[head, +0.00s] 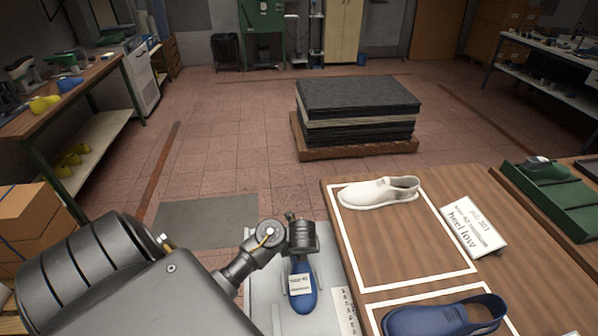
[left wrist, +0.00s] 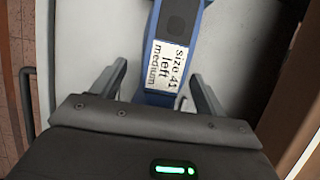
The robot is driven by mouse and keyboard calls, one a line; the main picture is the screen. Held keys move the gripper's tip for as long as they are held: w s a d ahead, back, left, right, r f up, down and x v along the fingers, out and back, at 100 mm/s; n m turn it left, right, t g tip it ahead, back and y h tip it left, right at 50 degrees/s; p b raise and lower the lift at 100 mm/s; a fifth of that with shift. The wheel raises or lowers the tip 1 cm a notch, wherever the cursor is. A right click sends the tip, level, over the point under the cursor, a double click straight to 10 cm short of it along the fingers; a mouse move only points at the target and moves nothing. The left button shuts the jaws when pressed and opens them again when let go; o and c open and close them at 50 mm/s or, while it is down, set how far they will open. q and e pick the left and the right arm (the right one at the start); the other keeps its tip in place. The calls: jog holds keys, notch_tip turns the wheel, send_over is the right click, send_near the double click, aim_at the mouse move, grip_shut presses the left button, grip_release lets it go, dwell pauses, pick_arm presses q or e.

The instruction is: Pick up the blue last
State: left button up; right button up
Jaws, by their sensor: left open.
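The blue last (head: 303,301) lies on a pale grey surface (head: 258,285) beside the wooden table. It carries a white label reading "Size 41 left medium", clear in the left wrist view, where the blue last (left wrist: 153,97) runs between the two fingers. My left gripper (head: 301,258) is over the last's far end in the head view. In the left wrist view the left gripper (left wrist: 160,68) is open, one finger on each side of the last, with gaps showing. Its palm hides the near part of the last. My right gripper is in neither view.
The wooden table (head: 400,236) at right bears a white shoe (head: 378,192), a blue shoe (head: 445,318), a sign (head: 467,226) and a green tray (head: 575,215). A stack of dark sheets (head: 358,100) stands beyond. Brick floor is clear between.

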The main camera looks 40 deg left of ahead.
pick_arm(q)
jog(key=shift+c, duration=0.9)
jog(key=c, duration=1.4)
jog(key=shift+o, duration=0.2)
notch_tip(320, 180, up, 9)
jog(key=p, duration=0.4)
jog(key=shift+f+p, duration=0.1)
jog(key=shift+p, duration=0.2)
jog(key=shift+r, duration=0.6)
jog(key=shift+a, duration=0.1)
